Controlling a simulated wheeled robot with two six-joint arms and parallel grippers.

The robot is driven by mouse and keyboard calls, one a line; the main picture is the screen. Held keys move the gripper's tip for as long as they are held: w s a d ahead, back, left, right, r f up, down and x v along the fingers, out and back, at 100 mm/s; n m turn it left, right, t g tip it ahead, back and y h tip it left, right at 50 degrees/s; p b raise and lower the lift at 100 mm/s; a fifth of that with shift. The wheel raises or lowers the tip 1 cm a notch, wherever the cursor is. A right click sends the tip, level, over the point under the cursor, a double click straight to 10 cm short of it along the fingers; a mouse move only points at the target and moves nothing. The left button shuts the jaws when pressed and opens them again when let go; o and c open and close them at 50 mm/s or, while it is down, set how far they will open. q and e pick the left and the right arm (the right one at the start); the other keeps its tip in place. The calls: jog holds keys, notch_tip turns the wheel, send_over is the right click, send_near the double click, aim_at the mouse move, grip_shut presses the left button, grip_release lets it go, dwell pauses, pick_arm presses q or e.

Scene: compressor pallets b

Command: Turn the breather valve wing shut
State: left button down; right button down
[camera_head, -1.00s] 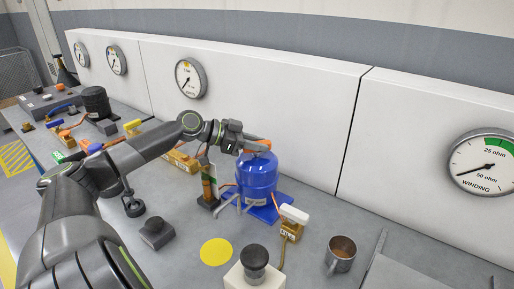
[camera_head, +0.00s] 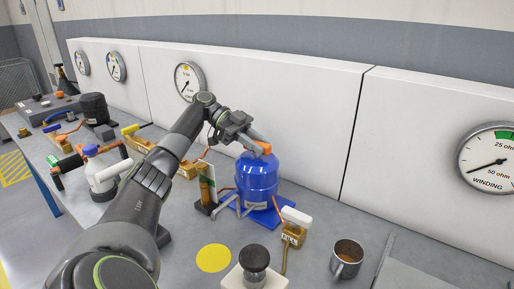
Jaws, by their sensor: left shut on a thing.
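A blue compressor (camera_head: 257,182) stands upright on a blue base plate at the middle of the bench. An orange wing (camera_head: 264,148) sits at its top; I cannot read any label that names it as the breather valve. My left gripper (camera_head: 257,144) reaches in from the left over the compressor top, with its fingers shut on the orange wing. The fingers hide part of the wing and its stem. My right gripper is not in view.
A yellow disc (camera_head: 213,257) marks the bench in front. Gauges line the white back panel (camera_head: 290,90).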

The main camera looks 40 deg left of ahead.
pick_arm(q)
jog(key=shift+m+g, duration=0.7)
jog(key=shift+g, duration=0.1)
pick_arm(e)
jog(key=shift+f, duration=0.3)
pick_arm(q)
jog(key=c, duration=1.2)
grip_release()
jog(key=shift+r, duration=0.1)
